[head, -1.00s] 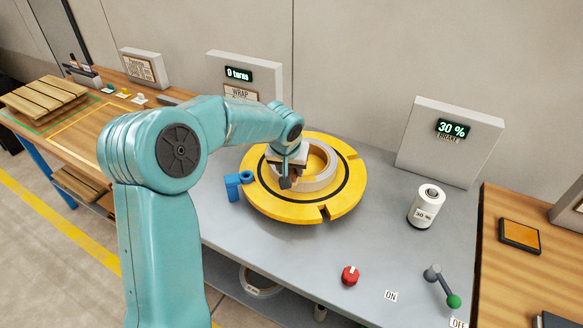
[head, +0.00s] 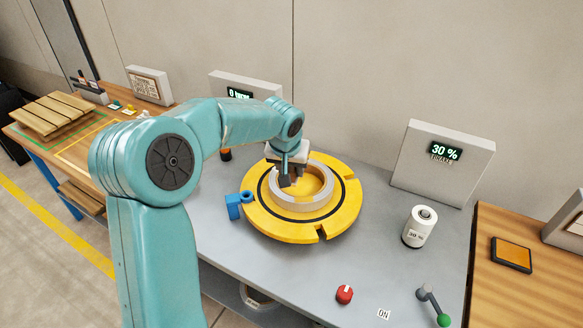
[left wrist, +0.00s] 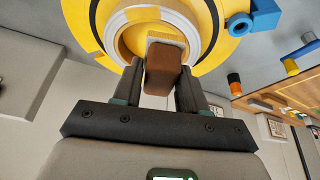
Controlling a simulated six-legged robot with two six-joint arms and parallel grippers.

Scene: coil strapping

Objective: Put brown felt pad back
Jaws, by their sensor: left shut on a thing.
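The brown felt pad (left wrist: 164,68) is between the fingers of my left gripper (left wrist: 160,75) in the left wrist view. The gripper is shut on it. In the head view my left gripper (head: 287,178) is over the back left part of a pale ring-shaped coil (head: 318,203), which lies on the yellow turntable (head: 345,215). The gripper hides part of the coil there. In the wrist view the pad's far end overlaps the coil (left wrist: 112,32); I cannot tell whether they touch. My right gripper is not in view.
A blue bracket (head: 234,207) stands at the turntable's left edge. A white cylinder (head: 420,227), a red knob (head: 344,294) and a green-tipped lever (head: 432,305) are on the grey table's right side. An orange-topped pad (head: 511,254) lies on the right wooden table.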

